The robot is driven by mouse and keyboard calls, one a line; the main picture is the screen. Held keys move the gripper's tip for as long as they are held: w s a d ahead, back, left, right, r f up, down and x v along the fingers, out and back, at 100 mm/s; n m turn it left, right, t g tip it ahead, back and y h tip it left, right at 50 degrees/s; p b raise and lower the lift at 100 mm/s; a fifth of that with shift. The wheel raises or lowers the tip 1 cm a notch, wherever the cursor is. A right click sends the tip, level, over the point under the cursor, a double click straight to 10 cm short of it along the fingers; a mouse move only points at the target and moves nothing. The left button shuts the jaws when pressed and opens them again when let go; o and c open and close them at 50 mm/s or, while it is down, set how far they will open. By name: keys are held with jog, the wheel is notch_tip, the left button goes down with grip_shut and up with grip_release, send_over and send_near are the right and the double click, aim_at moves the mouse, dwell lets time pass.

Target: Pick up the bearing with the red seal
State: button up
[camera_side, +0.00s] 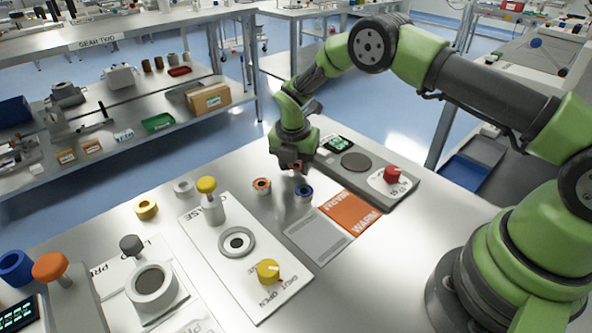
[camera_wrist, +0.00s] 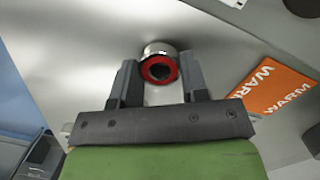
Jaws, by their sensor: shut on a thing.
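The bearing with the red seal (camera_wrist: 159,54) is a short silver ring with a red face around a dark bore. In the wrist view it sits between the two fingertips of my gripper (camera_wrist: 159,73), which is shut on it. In the side view my gripper (camera_side: 292,167) points down over the bench, with a little of the red showing between its fingers. I cannot tell whether the bearing is clear of the bench top.
An orange-faced bearing (camera_side: 261,184) and a blue one (camera_side: 303,192) stand close by. Grey (camera_side: 183,187) and yellow (camera_side: 146,209) rings are further left. Behind the gripper is a grey device with a red knob (camera_side: 393,174); in front lie an orange WARM pad (camera_side: 350,211) and a white fixture plate (camera_side: 213,248).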

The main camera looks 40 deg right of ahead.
jog(key=shift+r, duration=2.75)
